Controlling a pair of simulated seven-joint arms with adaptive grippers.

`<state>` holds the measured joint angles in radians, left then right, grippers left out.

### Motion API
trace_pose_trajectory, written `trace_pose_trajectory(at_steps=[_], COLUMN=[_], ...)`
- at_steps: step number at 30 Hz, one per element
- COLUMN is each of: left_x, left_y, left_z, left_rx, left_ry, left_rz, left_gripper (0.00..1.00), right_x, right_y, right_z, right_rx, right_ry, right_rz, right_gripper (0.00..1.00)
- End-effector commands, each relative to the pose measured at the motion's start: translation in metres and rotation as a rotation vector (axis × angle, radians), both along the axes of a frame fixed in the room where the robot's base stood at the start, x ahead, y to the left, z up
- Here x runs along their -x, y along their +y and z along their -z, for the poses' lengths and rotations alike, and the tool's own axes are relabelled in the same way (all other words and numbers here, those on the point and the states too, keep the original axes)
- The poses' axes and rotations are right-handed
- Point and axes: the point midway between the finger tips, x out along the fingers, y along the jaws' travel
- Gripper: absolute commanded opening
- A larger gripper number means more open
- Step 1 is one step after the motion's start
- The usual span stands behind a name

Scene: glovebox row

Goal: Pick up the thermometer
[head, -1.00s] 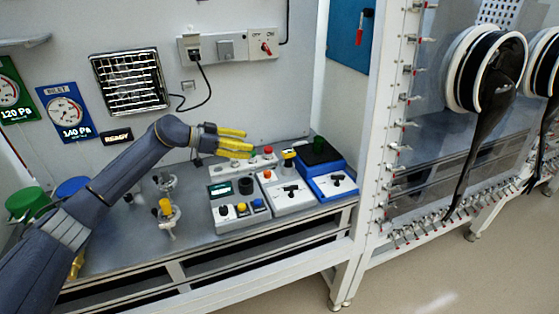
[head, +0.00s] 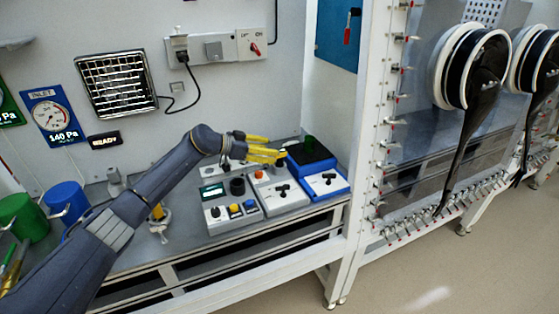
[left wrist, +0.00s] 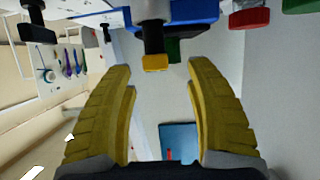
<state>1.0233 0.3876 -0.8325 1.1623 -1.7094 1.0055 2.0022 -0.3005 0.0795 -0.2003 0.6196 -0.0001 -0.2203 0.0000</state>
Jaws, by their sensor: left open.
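My left gripper (head: 277,148), with yellow fingers, is open over the instrument row; it also shows in the left wrist view (left wrist: 158,68). A black upright piece with a yellow tip (left wrist: 155,62) stands between the open fingertips there, with a gap on both sides. It rises from a blue and grey unit (left wrist: 185,12). In the head view my fingers largely hide this piece. No piece is clearly marked as the thermometer, so I cannot tell whether this is it. My right gripper is not in view.
A blue instrument (head: 325,184) with a black top stands just right of my gripper, and grey control boxes (head: 232,217) stand below it. A clamp stand (head: 159,222), blue bucket (head: 66,201) and green bucket (head: 24,217) are at left. A white post (head: 369,130) bounds the right.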

Motion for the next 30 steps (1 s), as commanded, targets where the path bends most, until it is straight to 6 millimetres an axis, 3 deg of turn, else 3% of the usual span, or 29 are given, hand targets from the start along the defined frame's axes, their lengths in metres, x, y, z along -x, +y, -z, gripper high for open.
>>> trace_pose_trajectory(at_steps=[9,21,30], left_x=[-0.010,-0.012,-0.012], left_y=[-0.033,-0.039,-0.039], left_z=[0.014,0.017,0.017], left_rx=[0.002,0.001,0.000], left_ry=[0.002,0.000,0.000], left_rz=[0.000,0.000,0.000], left_gripper=[0.54,0.56,0.22], right_x=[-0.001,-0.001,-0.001], right_y=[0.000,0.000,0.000], right_z=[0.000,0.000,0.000], right_rx=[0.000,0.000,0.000], right_ry=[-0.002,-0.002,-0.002], right_rz=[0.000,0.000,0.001], right_gripper=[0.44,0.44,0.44])
